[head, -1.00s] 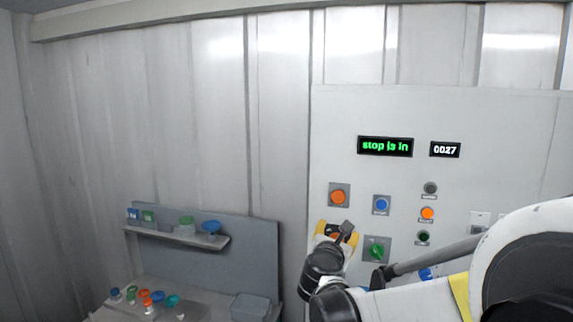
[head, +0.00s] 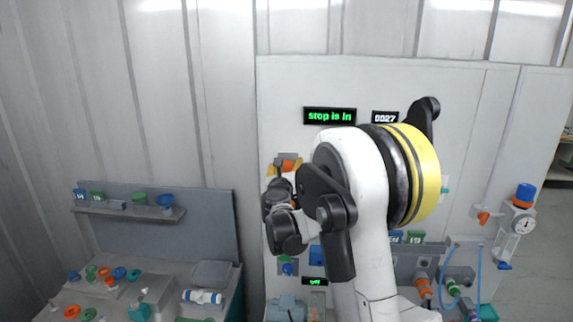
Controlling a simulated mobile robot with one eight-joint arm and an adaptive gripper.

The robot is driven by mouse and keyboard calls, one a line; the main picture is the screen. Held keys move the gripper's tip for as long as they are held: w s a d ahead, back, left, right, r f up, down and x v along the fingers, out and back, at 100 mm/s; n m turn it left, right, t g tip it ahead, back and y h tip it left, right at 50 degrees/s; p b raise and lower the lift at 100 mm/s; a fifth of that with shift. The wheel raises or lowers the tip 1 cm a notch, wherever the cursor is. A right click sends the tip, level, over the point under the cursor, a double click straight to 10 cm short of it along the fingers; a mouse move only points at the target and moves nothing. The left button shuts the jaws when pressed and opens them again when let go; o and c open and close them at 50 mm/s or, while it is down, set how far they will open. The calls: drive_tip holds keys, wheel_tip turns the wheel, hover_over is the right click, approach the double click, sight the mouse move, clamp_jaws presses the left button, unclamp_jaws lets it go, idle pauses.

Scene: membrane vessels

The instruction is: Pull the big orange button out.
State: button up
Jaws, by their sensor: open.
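The big orange button is mostly hidden behind my gripper and wrist at the left of the panel (head: 277,76). A sliver of orange (head: 293,205) shows beside the gripper, and a bit of yellow plate (head: 270,171) shows at its left. My gripper (head: 281,177) is open, in front of this spot, with its fingers pointing up and toward the panel. I cannot tell whether the fingers touch the button. Another orange button (head: 288,165) shows just above the fingers. The green display (head: 329,115) reads "stop is in".
My arm covers the panel's middle. A green knob (head: 286,262) sits below my wrist. Pipes and a gauge (head: 523,225) are at the right.

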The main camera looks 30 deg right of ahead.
drive_tip(key=shift+w+d, duration=0.15)
drive_tip(key=shift+w, duration=0.05)
drive_tip(key=shift+c, duration=0.5)
